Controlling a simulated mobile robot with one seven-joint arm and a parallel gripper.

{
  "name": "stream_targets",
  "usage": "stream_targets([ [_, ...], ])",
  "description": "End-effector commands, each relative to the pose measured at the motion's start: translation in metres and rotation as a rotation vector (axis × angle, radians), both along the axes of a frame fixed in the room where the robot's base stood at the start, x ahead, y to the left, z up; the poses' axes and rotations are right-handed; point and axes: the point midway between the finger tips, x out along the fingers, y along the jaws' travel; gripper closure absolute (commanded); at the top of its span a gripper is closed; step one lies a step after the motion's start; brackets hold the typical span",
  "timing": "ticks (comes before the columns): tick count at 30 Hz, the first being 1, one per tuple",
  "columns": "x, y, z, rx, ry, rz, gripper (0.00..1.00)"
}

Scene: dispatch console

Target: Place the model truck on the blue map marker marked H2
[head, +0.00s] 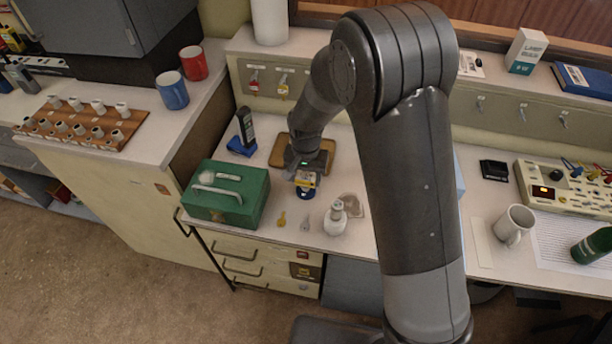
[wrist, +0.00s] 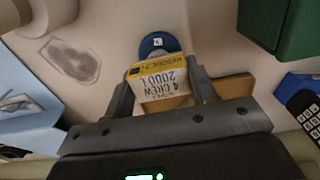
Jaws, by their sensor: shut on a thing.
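My gripper (head: 306,176) is shut on the model truck, a small yellow and white block (wrist: 160,80) lettered "4 CREW" and "2000 L" in the wrist view. The truck shows in the head view (head: 305,180) as a small yellow patch below the fingers. A round blue marker (wrist: 158,43) lies on the counter just beyond the truck in the wrist view, with a white label too small to read surely. In the head view the blue marker (head: 305,193) shows just below the truck. The truck overlaps the marker's near edge in view; I cannot tell the height between them.
A brown tray (head: 277,152) lies behind. A black handset (head: 245,128) stands in a blue base. Two small tags (head: 282,219) lie in front. A mug (head: 514,226) is far right.

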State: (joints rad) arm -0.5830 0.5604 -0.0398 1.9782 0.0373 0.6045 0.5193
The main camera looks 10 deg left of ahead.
Motion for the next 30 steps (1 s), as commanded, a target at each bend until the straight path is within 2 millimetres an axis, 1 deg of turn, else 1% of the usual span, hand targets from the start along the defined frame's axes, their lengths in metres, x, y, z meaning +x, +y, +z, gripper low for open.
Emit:
stream_targets([
  [8, 0.000, 0.000, -0.002, 0.000, 0.000, 0.000, 0.70],
  [9, 0.000, 0.000, -0.002, 0.001, -0.001, 0.000, 0.46],
  [16, 0.000, 0.000, -0.002, 0.001, -0.001, 0.000, 0.27],
  [17, 0.000, 0.000, -0.002, 0.001, -0.001, 0.000, 0.26],
  [25, 0.000, 0.000, 0.001, 0.001, -0.001, 0.000, 0.26],
  [28, 0.001, 0.000, 0.010, 0.002, -0.004, 0.000, 0.26],
  [30, 0.001, 0.000, 0.021, 0.002, -0.004, 0.000, 0.26],
])
